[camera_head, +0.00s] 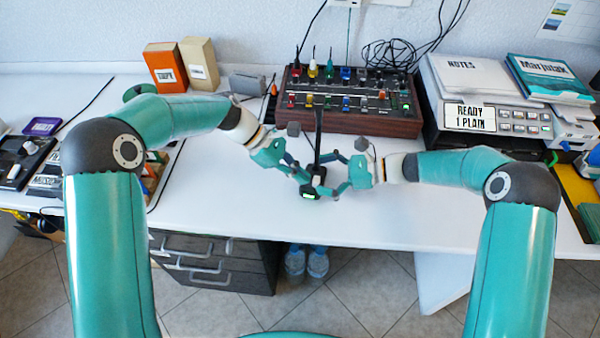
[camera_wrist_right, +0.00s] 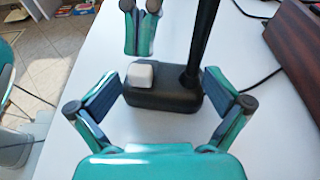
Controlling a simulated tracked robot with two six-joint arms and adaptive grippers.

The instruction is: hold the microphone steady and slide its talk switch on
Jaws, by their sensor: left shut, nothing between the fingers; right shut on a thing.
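The microphone (camera_head: 319,132) stands on the white desk, with a thin black stem rising from a small dark base (camera_wrist_right: 175,97). A pale square block, seemingly the talk switch (camera_wrist_right: 140,74), is on top of the base in the right wrist view. A green light (camera_head: 309,196) shows at the base's front in the head view. My right gripper (camera_head: 327,174) is shut on the base, one finger on each side. My left gripper (camera_head: 302,177) is shut and empty beside the base; its fingers (camera_wrist_right: 140,48) appear just beyond the switch. Whether they touch it is unclear.
A wooden-sided mixing console (camera_head: 350,121) with coloured knobs stands behind the microphone. Black cables (camera_head: 395,52) coil behind it. A device labelled READY (camera_head: 497,119) and books are at right. Boxes (camera_head: 166,67) stand at back left. The desk's front middle is clear.

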